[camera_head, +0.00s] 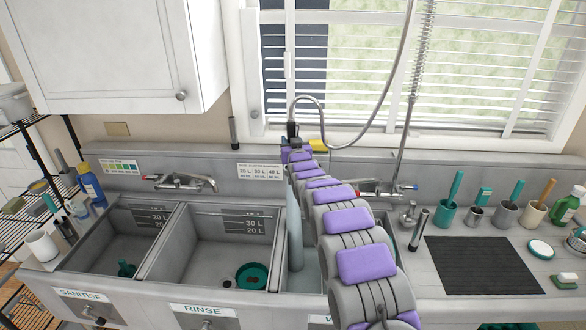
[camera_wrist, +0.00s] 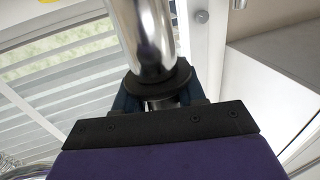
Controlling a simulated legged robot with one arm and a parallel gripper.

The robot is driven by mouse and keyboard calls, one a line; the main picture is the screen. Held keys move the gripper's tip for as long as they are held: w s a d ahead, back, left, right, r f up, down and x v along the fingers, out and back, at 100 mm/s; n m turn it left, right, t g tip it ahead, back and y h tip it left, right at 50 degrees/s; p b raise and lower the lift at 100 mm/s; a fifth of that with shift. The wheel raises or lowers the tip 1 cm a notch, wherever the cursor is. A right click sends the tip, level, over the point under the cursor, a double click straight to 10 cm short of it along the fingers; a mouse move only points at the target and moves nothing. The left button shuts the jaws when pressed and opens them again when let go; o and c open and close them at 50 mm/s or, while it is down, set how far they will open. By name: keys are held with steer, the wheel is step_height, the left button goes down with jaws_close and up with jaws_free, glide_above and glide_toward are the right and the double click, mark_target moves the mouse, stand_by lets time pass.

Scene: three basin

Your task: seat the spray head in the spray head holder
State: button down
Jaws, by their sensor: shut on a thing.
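My gripper (camera_head: 291,143) is at the far end of my purple and grey arm, raised above the back of the sinks in front of the window. It is shut on the spray head (camera_head: 292,129), whose dark body stands up from the jaws with the hose (camera_head: 327,126) arching from its top. In the wrist view, the chrome spray head (camera_wrist: 148,40) with a black collar rises from between the jaws (camera_wrist: 160,103). A dark upright tube (camera_head: 233,132) on the back ledge and a chrome tube (camera_head: 418,230) with a dark rim by the right tap are possible holders; I cannot tell which.
Sinks marked sanitise (camera_head: 98,262) and rinse (camera_head: 167,270) lie left of my arm; my arm covers much of the third. A tap (camera_head: 185,182) stands behind them. A black mat (camera_head: 483,265) and several brush cups (camera_head: 446,213) are on the right counter. A cabinet (camera_head: 120,50) hangs upper left.

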steer(key=shift+s+a+f, duration=0.1)
steer(key=shift+a+f, duration=0.1)
steer(key=shift+f, duration=0.45)
steer(key=shift+s+a+f, duration=0.1)
steer(key=shift+a+f, duration=0.05)
steer(key=shift+f, duration=0.65)
steer(key=shift+a+r+g, duration=0.1)
steer(key=shift+r+g, duration=0.1)
steer(key=shift+g, duration=0.1)
steer(key=shift+w+r, duration=0.15)
steer(key=shift+r, duration=0.1)
steer(key=shift+w+a, duration=0.15)
steer(key=shift+w, duration=0.2)
steer(key=shift+r, duration=0.8)
steer(key=shift+s+d+r+t, duration=0.25)
steer(key=shift+s+d+t, duration=0.05)
steer(key=shift+d+t, duration=0.3)
